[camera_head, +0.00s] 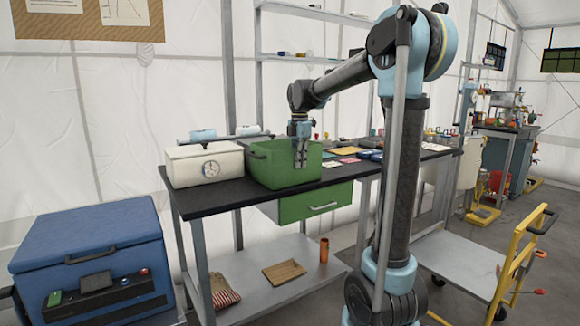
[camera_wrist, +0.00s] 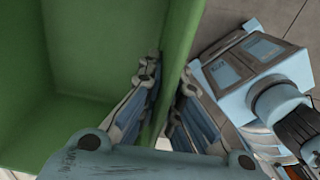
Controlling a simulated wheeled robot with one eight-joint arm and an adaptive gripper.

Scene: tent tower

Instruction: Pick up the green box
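The green box (camera_head: 268,172) is an open-topped bin with a handle on its left end. It stands on the dark worktop (camera_head: 235,196), right of a cream case. My gripper (camera_head: 300,165) points down at the box's front wall. In the wrist view the gripper's fingers (camera_wrist: 168,78) straddle one green wall (camera_wrist: 178,42), one finger inside the box and one outside. The fingers look closed in on the wall, though contact of the outer finger is hard to see. The part of the box floor (camera_wrist: 80,50) in view looks empty.
A cream case with a gauge (camera_head: 205,166) stands close left of the box, with a blue-topped item behind. Small items, including a yellow pad (camera_head: 343,151), lie to the right. A green drawer (camera_head: 315,202) hangs below. A blue cooler (camera_head: 90,250) stands at left, a yellow cart (camera_head: 515,260) at right.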

